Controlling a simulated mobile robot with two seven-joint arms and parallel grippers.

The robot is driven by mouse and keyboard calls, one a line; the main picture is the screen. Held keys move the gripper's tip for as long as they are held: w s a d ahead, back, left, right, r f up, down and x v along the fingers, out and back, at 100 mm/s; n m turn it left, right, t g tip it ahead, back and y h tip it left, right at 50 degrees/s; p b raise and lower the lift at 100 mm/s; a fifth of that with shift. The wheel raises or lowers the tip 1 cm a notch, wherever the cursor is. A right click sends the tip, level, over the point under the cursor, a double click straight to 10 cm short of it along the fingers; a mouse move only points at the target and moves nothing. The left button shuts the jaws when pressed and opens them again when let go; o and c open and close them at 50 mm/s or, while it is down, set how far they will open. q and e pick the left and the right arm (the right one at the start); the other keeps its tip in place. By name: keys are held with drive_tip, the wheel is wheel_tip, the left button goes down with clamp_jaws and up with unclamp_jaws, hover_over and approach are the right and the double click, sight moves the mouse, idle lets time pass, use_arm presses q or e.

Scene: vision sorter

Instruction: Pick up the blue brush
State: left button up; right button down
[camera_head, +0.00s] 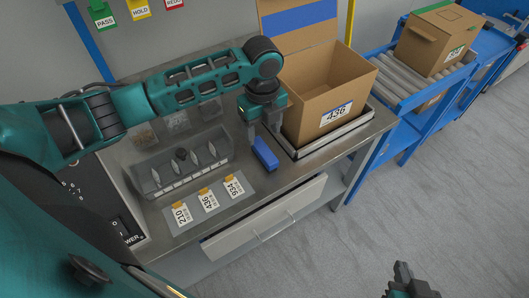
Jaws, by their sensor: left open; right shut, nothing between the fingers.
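The blue brush (264,155) lies on the grey workbench (265,187), in front of the open cardboard box. My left gripper (263,136) is open and points down at the brush from above. Its fingertips are close to the brush's far end. I cannot tell whether they touch it. My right gripper (407,281) is shut and empty at the bottom right, over the floor and away from the bench.
The open box (336,90) labelled 436 stands on a framed plate right of the brush. A grey divided tray (185,180) and labelled cards (208,200) lie to the left. A blue-framed roller conveyor (405,82) carries a closed box (438,38).

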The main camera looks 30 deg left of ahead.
sight(264, 149)
use_arm(q)
wheel_tip(264, 149, down, 9)
drive_tip(key=shift+b, duration=0.5)
drive_tip(key=shift+d, duration=0.1)
drive_tip(key=shift+c, duration=0.4)
drive_tip(key=shift+w, duration=0.1)
drive_tip(key=c, duration=1)
drive_tip(key=shift+r, duration=0.1)
drive_tip(key=shift+r, duration=0.6)
wheel_tip(264, 149, up, 19)
drive_tip(key=shift+f+p, duration=0.15)
drive_tip(key=shift+p, duration=0.65)
